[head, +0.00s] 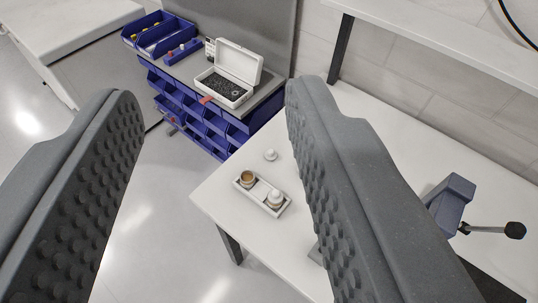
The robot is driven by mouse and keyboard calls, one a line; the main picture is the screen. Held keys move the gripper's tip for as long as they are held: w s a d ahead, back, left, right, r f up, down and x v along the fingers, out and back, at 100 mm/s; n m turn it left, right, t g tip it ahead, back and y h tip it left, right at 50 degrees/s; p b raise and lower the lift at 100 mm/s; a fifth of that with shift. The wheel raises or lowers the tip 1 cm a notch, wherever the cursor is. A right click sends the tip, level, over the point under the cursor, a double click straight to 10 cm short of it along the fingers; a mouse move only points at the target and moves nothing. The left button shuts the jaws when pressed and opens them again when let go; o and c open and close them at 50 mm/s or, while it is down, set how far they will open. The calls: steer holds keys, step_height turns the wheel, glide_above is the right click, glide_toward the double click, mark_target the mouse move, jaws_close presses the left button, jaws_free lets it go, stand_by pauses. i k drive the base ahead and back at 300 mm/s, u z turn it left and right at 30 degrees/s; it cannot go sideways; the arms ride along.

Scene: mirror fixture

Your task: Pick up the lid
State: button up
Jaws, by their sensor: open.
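A small round white piece with a knob, which looks like the lid (270,155), lies on the white table (225,196) near its left edge. Just in front of it is a small white tray (258,199). The tray holds a cup with a brown inside or top (247,178) at left and a white knobbed, covered pot (275,198) at right. My gripper (212,97) is open and empty, its dark studded fingers spread wide at either side of the picture. The lid and tray show beyond and between the fingers, closer to the right one, and nothing touches them.
A blue bin rack (190,108) carries an open white case (236,72). A white shelf (460,36) hangs above. Floor is free at left.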

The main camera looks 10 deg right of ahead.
mark_target(271, 155)
steer(key=k, duration=0.6)
steer(key=u, duration=0.2)
steer(key=i, duration=0.95)
steer(key=u, duration=0.4)
steer(key=i, duration=1)
